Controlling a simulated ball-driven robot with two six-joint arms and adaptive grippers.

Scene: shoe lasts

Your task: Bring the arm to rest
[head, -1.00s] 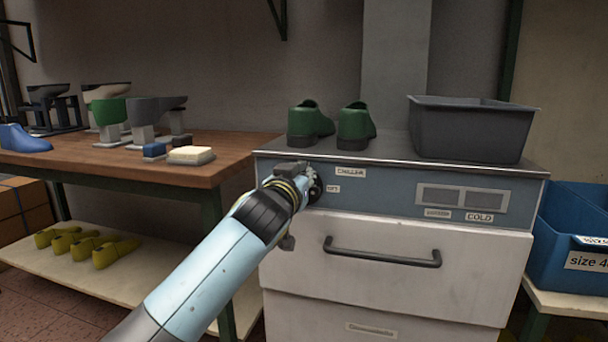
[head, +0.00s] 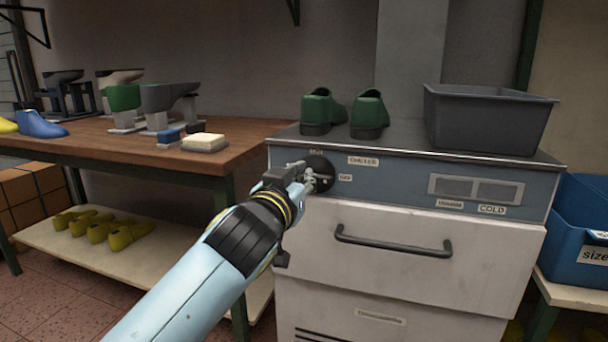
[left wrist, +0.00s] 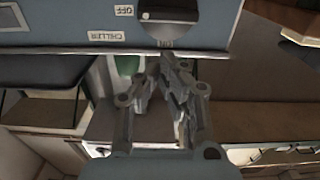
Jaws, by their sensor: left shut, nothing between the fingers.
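My left gripper (head: 318,181) is in front of the chiller's blue-grey control panel (head: 400,192), close to a round black dial (head: 322,173) by the labels "CHILLER" and "OFF". The gripper partly covers the dial in the head view. In the left wrist view the gripper (left wrist: 160,70) is shut and empty, just short of the dial (left wrist: 168,25); I cannot tell whether they touch. My right gripper is in neither view.
Two green shoes (head: 342,113) and a grey bin (head: 490,118) stand on the chiller's top. A wooden bench (head: 110,150) with shoe lasts is at left, with several yellow lasts (head: 100,232) on the shelf below. A blue crate (head: 572,225) stands at right.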

